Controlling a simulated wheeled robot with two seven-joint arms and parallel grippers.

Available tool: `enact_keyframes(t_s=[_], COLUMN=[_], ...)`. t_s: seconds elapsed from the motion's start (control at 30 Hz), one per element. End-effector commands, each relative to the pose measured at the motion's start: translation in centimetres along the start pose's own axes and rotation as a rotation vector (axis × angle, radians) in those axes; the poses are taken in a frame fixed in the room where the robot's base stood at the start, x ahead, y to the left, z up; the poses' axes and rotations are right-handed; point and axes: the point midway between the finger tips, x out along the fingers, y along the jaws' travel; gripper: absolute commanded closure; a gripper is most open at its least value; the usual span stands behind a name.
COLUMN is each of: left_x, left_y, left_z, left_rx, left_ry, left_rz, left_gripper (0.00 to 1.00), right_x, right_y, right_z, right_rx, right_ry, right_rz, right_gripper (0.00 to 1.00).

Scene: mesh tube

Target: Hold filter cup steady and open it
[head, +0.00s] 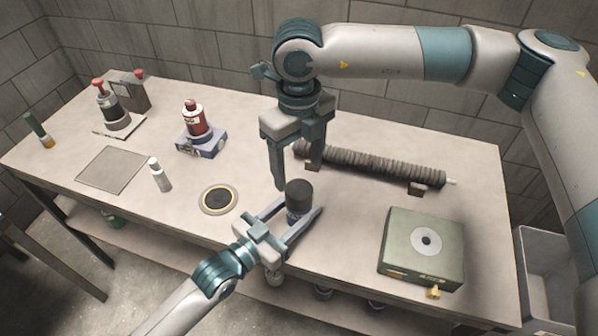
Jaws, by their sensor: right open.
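The filter cup (299,194) is a small dark cylinder with a black top and a bluish lower part, upright near the table's front edge. My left gripper (301,211) reaches in from the lower left, its two fingers on either side of the cup's lower part and seemingly touching it. My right gripper (297,177) points down from above, just behind and over the cup. Its jaws are open, with one finger left of the cup's top and the other behind it to the right. Nothing shows between them.
A ribbed mesh tube (380,165) lies on supports behind the cup. A green box (423,246) with a round disc stands at right. A ringed round pad (218,199), a small white bottle (160,175) and a red bottle (195,118) on a blue block are at left.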

Motion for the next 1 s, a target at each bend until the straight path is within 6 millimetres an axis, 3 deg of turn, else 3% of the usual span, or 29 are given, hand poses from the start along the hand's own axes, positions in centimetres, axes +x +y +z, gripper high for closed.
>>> enact_keyframes(t_s=[0.5, 1.0], left_x=[-0.01, -0.01], left_y=[0.00, 0.00], left_z=[0.02, 0.02], left_rx=[0.000, 0.000], left_ry=[0.000, -0.001], left_rz=[0.000, 0.000], left_gripper=[1.00, 1.00], right_x=[0.02, 0.01], right_y=[0.01, -0.07], right_z=[-0.04, -0.04], right_rx=[0.562, 0.636], right_ry=[0.000, -0.001], right_rz=[0.001, 0.000], right_gripper=[0.36, 0.36])
